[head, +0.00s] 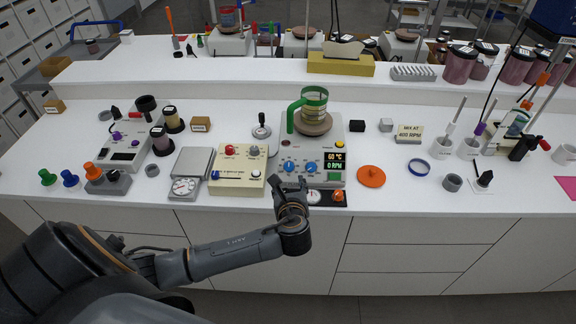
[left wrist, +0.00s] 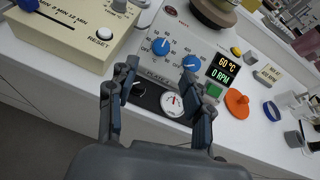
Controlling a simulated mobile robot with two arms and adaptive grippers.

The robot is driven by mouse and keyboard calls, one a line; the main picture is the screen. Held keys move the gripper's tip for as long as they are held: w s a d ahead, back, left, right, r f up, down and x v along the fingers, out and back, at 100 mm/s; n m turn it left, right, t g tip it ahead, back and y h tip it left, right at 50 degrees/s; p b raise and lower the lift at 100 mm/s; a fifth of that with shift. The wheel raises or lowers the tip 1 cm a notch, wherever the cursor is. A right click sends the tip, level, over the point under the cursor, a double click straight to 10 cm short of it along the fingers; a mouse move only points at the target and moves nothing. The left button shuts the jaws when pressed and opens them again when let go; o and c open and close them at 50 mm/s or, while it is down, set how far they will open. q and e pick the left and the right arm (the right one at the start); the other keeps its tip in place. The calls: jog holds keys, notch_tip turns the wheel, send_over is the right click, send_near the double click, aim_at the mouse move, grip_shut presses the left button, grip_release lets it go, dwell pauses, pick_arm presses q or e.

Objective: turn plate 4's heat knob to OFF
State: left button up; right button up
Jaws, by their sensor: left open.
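Plate 4 (head: 330,150) is a pale grey hotplate whose display (head: 334,162) reads 60 °C and 0 RPM. Its two blue knobs are on the sloped front: the left one (head: 289,167), with OFF and 60 marked around it, and the right one (head: 311,168). In the left wrist view the left knob (left wrist: 161,46) shows clear between the fingers; the right knob (left wrist: 191,63) is close to the right fingertip. My left gripper (head: 291,183) is open and empty in front of the panel; it also shows in the left wrist view (left wrist: 160,66).
A cream box with a RESET button (head: 238,169) is close on the left. A dial gauge (left wrist: 171,104) and green button (left wrist: 213,91) are near the fingers. An orange disc (head: 371,176) lies to the right.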

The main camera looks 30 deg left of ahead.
aim_at(289, 168)
pick_arm(q)
jog(key=p+x, duration=0.1)
jog(key=x, duration=0.8)
jog(key=shift+w+d, duration=0.1)
jog(key=shift+w, duration=0.1)
jog(key=shift+x, duration=0.85)
jog(key=shift+f, duration=0.1)
pick_arm(e)
jog(key=shift+w+d+r, duration=0.35)
jog(key=shift+d+r, duration=0.35)
jog(key=shift+r, duration=0.1)
pick_arm(q)
jog(key=c, duration=0.9)
grip_shut()
pick_arm(e)
jog(key=shift+a, duration=0.45)
